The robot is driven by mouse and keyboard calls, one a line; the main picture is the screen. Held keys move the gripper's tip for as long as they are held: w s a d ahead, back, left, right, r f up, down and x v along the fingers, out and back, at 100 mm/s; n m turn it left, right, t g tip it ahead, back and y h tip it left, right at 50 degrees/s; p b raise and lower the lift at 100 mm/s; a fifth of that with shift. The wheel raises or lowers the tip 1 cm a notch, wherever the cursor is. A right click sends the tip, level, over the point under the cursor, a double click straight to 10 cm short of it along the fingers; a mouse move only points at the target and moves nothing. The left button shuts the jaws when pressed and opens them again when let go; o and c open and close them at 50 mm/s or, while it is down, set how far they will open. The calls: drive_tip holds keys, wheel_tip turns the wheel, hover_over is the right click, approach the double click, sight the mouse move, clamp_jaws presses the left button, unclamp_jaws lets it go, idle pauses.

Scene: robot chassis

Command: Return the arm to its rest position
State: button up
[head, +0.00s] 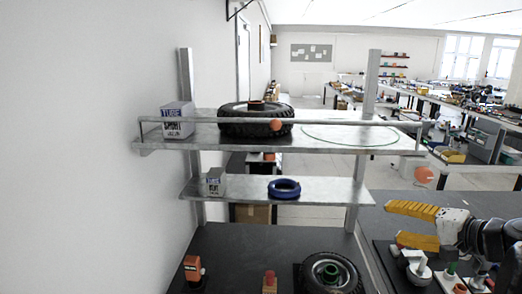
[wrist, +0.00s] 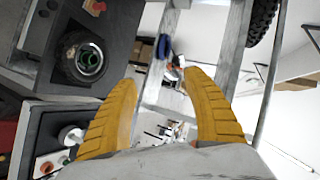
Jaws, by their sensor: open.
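My gripper (head: 412,225) has two yellow ribbed fingers and is at the lower right of the head view, in front of and to the right of the metal shelf unit (head: 160,143). Its fingers are apart with nothing between them. The wrist view also shows the open yellow fingers (wrist: 165,108), with the scene tilted behind them. My dark arm reaches in from the right edge of the head view. The gripper is above the dark bench, apart from the shelves.
A black tire (head: 256,128) and a tube box (head: 177,120) are on the upper shelf. A blue ring (head: 284,188) and a smaller box (head: 212,182) are on the lower shelf. A small wheel (head: 331,274) lies on the bench.

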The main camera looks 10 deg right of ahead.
drive_tip(key=s+a+f+n+g+h+b, duration=0.2)
drive_tip(key=s+a+f+n+b, duration=0.3)
drive_tip(key=a+f, duration=0.6)
drive_tip(key=s+a+f+n+g+h+b, duration=0.2)
drive_tip(key=s+a+f+n+b, duration=0.4)
drive_tip(key=a+f, duration=0.5)
drive_tip(key=shift+s+a+f+g, duration=0.15)
drive_tip(key=shift+s+a+g, duration=0.05)
drive_tip(key=shift+s+g, duration=0.55)
drive_tip(key=shift+w, duration=0.1)
